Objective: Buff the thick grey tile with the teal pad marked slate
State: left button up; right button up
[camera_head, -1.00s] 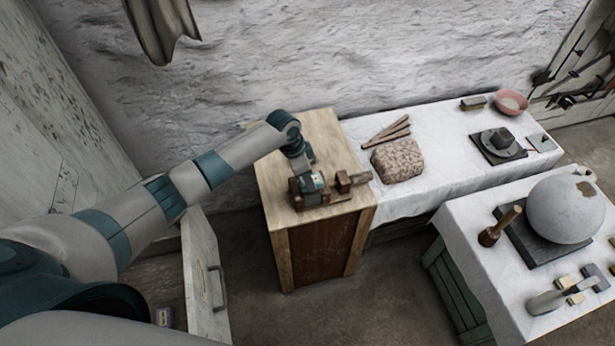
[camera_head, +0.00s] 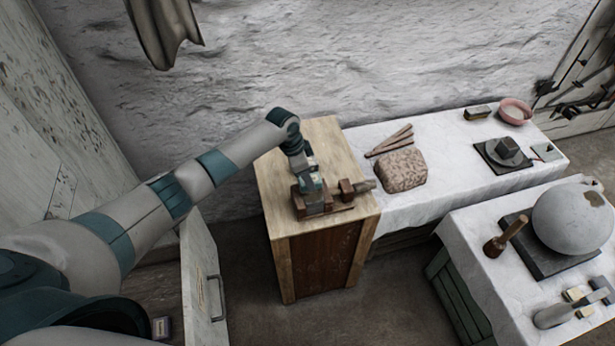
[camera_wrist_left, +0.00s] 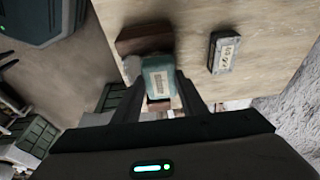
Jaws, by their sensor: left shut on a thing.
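My left gripper (camera_head: 312,184) is over the wooden bench, at the brown wooden vise (camera_head: 322,204). In the left wrist view the gripper (camera_wrist_left: 154,88) is shut on a teal pad (camera_wrist_left: 160,76) with a pale label, too small to read. A brown block (camera_wrist_left: 145,38) shows just beyond the pad, with a pale rounded piece (camera_wrist_left: 132,68) beside it. I cannot tell whether the pad touches either. A dark grey block (camera_wrist_left: 224,52) with a pale label lies apart on the bench top. I cannot pick out the thick grey tile for certain. My right gripper is not in view.
A nearer table holds a large plaster sphere (camera_head: 572,216) and a mallet (camera_head: 503,236).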

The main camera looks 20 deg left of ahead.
pick_arm(q)
jog(key=shift+f+b, duration=0.4)
jog(key=shift+f, duration=0.25)
jog(key=shift+d+r, duration=0.1)
dwell(0.3)
jog(key=shift+w+d, duration=0.3)
dwell(0.3)
jog(key=shift+w+d, duration=0.25)
jog(key=shift+d, duration=0.2)
jog(key=shift+s+a, duration=0.1)
jog(key=shift+s+a+p, duration=0.2)
jog(key=shift+a+p, duration=0.1)
jog(key=shift+a, duration=0.05)
jog(key=shift+s+a, duration=0.35)
jog(key=shift+a, duration=0.1)
